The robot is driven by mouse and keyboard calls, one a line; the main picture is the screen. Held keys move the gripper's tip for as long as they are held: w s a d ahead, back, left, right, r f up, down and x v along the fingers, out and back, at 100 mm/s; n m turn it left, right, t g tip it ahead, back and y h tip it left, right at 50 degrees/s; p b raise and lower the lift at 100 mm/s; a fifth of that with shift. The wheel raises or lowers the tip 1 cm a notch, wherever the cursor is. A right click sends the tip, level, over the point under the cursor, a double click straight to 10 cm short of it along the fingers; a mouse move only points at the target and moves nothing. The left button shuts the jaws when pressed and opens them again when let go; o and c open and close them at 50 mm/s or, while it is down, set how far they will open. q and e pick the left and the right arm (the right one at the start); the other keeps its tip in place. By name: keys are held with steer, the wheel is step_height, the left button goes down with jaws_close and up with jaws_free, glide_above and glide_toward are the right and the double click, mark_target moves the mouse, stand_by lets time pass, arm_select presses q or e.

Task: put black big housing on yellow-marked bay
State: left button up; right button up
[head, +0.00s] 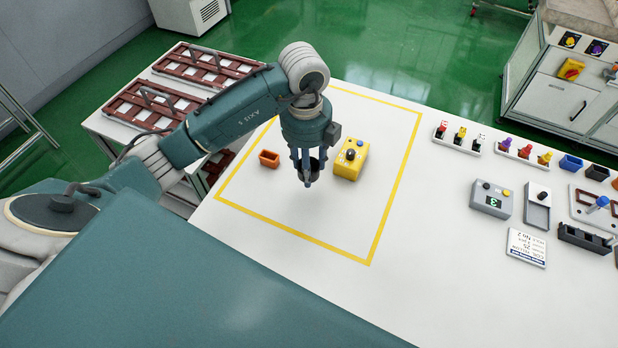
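The yellow-marked bay (286,233) is a yellow outline on the white table. Inside it are a small orange open box (269,159) at the left and a yellow control box (351,160) with knobs at the right. My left gripper (308,183) points down over the bay, between these two. Something dark shows among its fingers; I cannot tell whether it is a held part or the gripper itself. A small black open box (597,173), possibly the black big housing, stands beside a blue one (571,163) at the far right. My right gripper is not in view.
Right of the bay stand small racks of coloured parts (459,138), a grey box with a green display (492,200), a label card (526,248) and a long dark tray (585,237). The bay's front part is clear. Reddish-brown trays (150,105) lie at the back left.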

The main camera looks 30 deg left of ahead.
arm_select(q)
step_height(320, 180, down, 6)
steer(key=shift+r+p, duration=0.1)
steer(key=shift+p, duration=0.4)
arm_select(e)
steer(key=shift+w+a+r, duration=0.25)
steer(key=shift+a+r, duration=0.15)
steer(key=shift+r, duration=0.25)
arm_select(q)
steer(key=shift+f, duration=0.2)
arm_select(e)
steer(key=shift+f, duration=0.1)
arm_select(q)
steer(key=o, duration=1)
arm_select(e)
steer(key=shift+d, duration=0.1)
